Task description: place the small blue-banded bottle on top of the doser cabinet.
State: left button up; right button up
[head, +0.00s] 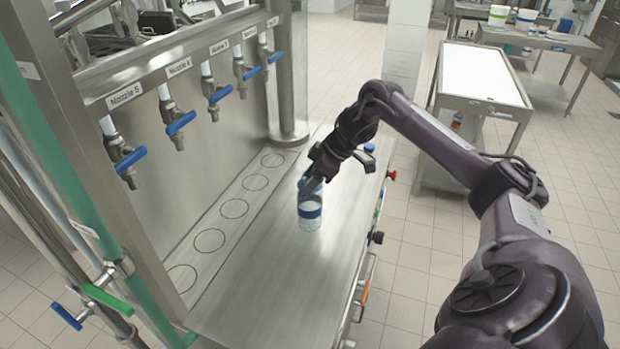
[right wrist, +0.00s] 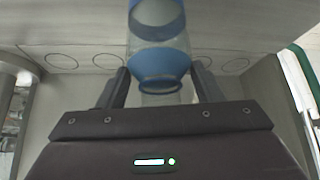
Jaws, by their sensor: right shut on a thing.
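The small blue-banded bottle (head: 310,212) is clear with a blue band and stands upright on, or just above, the steel top of the doser cabinet (head: 265,290); I cannot tell whether its base touches. My right gripper (head: 312,184) is at the bottle's upper part, shut on it. In the right wrist view the bottle (right wrist: 160,62) sits between the two fingers (right wrist: 162,92). The gripper hides part of the bottle's top. My left gripper is not in view.
A row of nozzles with blue handles (head: 180,122) hangs from the frame on the left, above marked circles (head: 234,208). A small blue-capped object (head: 369,148) shows near the cabinet's right edge, behind my gripper. The cabinet top in front of the bottle is clear.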

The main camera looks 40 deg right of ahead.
jog(key=o, duration=1.8)
jog(key=shift+f, duration=0.1)
jog(key=shift+r, duration=0.2)
jog(key=shift+s+d+r, duration=0.15)
jog(key=shift+d+r, duration=0.05)
jog(key=shift+r, duration=0.1)
jog(key=v, duration=1.1)
jog(key=shift+a+r, duration=0.1)
